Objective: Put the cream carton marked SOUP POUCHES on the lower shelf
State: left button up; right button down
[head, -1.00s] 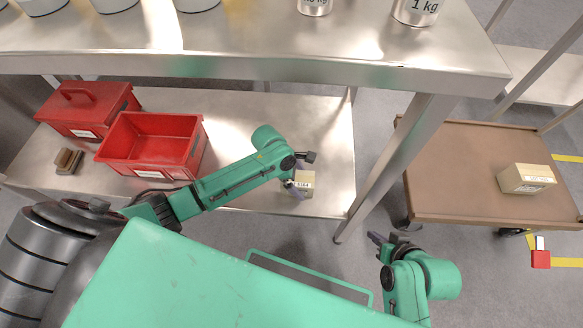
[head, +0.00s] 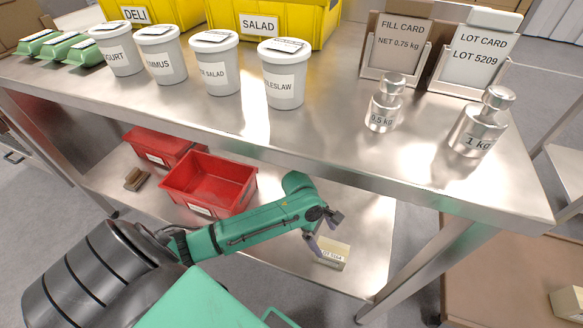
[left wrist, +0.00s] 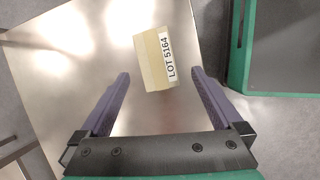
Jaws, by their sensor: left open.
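A cream carton (head: 333,254) rests on the lower shelf (head: 372,240), near its right front end. Its label reads LOT 5164; I cannot read SOUP POUCHES on it. In the left wrist view the carton (left wrist: 155,60) sits slightly tilted, at and beyond the fingertips. My left gripper (head: 325,232) is open beside and just above the carton, with nothing held. In the left wrist view its fingers (left wrist: 161,76) are apart, with a gap visible on each side. My right gripper is outside the current views.
Two red bins (head: 208,184) stand on the lower shelf to the left, with a small brown block (head: 137,179) nearby. The steel upper table (head: 300,130) overhangs the shelf and holds tubs, weights and cards. Another carton (head: 568,302) lies on a brown cart at right.

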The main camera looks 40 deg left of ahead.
pick_arm(q)
jog(key=s+a+f+m+y, duration=0.1)
jog(key=s+a+f+m, duration=0.1)
jog(key=s+m, duration=0.4)
jog(key=s+a+f+m+y, duration=0.2)
jog(key=s+a+m, duration=0.2)
jog(key=m, duration=1.1)
jog(key=s, duration=0.3)
jog(key=shift+s, duration=0.15)
jog(key=shift+p, duration=0.45)
